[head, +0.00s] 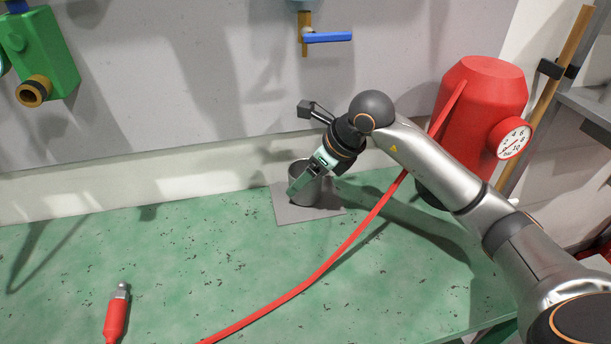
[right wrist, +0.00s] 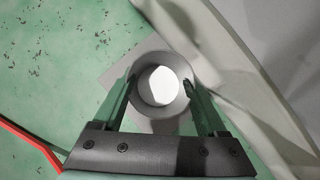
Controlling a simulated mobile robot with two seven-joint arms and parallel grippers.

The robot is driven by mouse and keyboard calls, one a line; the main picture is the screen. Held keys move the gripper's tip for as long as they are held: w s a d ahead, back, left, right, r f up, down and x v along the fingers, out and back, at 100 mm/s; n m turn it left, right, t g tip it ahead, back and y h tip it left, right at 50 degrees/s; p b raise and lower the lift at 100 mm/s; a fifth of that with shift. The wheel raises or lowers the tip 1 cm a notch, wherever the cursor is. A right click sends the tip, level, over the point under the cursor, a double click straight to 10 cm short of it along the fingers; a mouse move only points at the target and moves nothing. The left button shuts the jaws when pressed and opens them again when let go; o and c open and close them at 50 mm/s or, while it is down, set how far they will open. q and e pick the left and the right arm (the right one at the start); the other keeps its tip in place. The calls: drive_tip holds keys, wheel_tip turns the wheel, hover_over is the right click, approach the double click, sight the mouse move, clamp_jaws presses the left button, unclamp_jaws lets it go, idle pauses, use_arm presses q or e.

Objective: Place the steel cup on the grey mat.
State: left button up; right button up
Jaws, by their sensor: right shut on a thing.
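The steel cup (head: 304,188) stands upright at the back of the green table, on or just over the grey mat (head: 331,212). I cannot tell whether its base touches the mat. My right gripper (head: 295,190) reaches down to the cup's rim from the upper right and is shut on the cup. In the right wrist view the cup (right wrist: 160,112) shows from above between the two fingers of my right gripper (right wrist: 161,90). Part of the mat (right wrist: 116,76) shows beside it. My left gripper is out of view.
A red hose (head: 310,280) crosses the table to the red tank (head: 484,105) with a gauge at right. A red bottle-like tool (head: 116,316) lies at front left. A tap with a blue handle (head: 328,37) hangs above. The table's left middle is clear.

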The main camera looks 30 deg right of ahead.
drive_tip(key=shift+f, duration=0.2)
drive_tip(key=o, duration=1.3)
drive_tip(key=shift+r, duration=0.25)
drive_tip(key=v, duration=1.2)
drive_tip(key=shift+p, duration=0.3)
